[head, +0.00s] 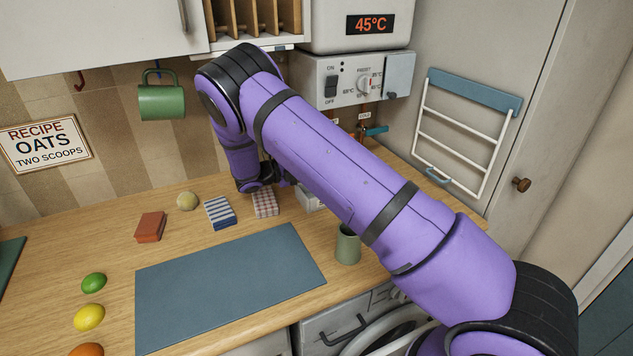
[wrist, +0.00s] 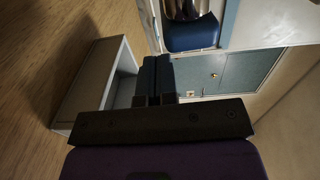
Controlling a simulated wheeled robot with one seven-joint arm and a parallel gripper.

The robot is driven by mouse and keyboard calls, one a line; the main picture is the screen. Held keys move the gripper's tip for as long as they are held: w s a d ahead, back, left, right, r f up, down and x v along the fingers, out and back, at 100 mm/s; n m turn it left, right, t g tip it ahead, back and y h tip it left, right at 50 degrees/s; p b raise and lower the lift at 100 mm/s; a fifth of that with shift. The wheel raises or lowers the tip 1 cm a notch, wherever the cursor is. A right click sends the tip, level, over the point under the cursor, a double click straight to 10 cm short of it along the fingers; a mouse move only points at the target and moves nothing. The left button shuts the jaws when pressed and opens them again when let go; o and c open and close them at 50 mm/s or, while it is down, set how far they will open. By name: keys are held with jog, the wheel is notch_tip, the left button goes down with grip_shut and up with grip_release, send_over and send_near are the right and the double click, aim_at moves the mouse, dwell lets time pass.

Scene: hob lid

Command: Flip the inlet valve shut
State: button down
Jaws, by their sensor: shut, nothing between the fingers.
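Under the boiler in the head view, a valve with a teal lever (head: 376,130) sits on copper pipework. The lever points out to the right, roughly level.
A green cup (head: 348,245) stands on the counter. The blue mat (head: 230,285) is clear.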

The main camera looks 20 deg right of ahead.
jog(key=s+a, duration=0.1)
jog(key=s, duration=0.9)
jog(key=shift+s+r, duration=0.35)
jog(key=s+d+r+m+g+y, duration=0.1)
jog(key=s+d+r+m+y, duration=0.1)
jog(key=s+r+m+y, duration=0.45)
jog(key=s+d+r+m+g+y, duration=0.2)
jog(key=s+r+m+y, duration=0.2)
jog(key=s+r+m, duration=0.55)
jog(key=s+a+r+m+t+y, duration=0.2)
jog(key=s+r+m+t+y, duration=0.1)
jog(key=s+r+m, duration=0.4)
jog(key=s+a+r+m+t+y, duration=0.2)
jog(key=s+r+m+t+y, duration=0.2)
jog(key=s+r+m, duration=0.3)
jog(key=shift+s+m+t, duration=0.3)
jog(key=shift+s+m, duration=1.5)
jog(key=shift+m, duration=1.4)
jog(key=shift+r, duration=0.1)
